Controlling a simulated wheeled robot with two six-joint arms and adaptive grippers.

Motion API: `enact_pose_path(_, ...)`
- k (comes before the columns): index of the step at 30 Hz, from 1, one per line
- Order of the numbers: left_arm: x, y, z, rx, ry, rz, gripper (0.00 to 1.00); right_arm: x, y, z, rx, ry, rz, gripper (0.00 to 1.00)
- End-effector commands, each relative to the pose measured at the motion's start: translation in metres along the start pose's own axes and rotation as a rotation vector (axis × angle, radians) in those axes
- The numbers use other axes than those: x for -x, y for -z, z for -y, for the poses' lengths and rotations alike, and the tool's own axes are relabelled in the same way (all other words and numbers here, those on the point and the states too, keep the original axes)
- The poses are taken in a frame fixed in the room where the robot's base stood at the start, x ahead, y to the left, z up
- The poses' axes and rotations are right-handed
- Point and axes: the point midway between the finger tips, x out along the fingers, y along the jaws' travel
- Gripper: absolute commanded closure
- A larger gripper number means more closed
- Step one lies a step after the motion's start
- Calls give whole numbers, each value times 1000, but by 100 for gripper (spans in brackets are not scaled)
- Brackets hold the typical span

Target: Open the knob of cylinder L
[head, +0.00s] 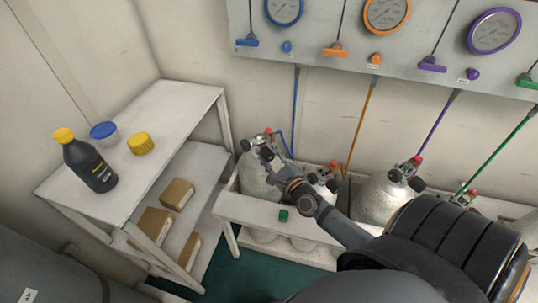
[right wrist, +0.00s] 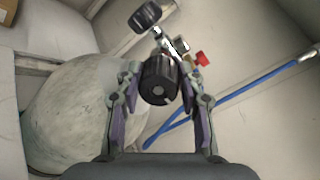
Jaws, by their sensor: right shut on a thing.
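Cylinder L (head: 255,176) seems to be the pale grey cylinder at the far left of the rack, with the blue hose at its valve. In the right wrist view its round body (right wrist: 70,115) fills the left side. My right gripper (head: 267,154) reaches its valve from the front right and hides part of it. In the right wrist view the black ribbed knob (right wrist: 159,80) sits between the fingertips of my right gripper (right wrist: 160,77), which is shut on it. A second black knob (right wrist: 145,15) and a red cap (right wrist: 203,58) show beyond. My left gripper is not in view.
The blue hose (head: 294,112) runs from the gauge panel (head: 330,52) to the valve. Other cylinders (head: 380,198) stand to the right behind the white rack rail (head: 250,208), which bears a green cap (head: 283,215). A white shelf (head: 180,105) with a bottle (head: 88,165) stands left.

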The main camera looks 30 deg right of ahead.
Motion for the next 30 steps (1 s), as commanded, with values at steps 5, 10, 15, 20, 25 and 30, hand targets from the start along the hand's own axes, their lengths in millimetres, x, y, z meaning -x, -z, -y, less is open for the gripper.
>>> enact_pose_path(5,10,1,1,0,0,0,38,0,-2,1,132,-7,-6,93)
enact_pose_path(10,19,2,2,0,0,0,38,0,-2,1,289,-14,-13,93)
enact_pose_path(15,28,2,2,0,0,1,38,0,-1,0,452,-21,-20,93)
enact_pose_path(20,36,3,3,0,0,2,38,0,-1,-1,604,-27,-26,93)
enact_pose_path(25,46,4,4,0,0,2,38,0,-1,-1,765,-34,-32,93)
enact_pose_path(30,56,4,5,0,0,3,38,0,-1,-2,926,-42,-38,93)
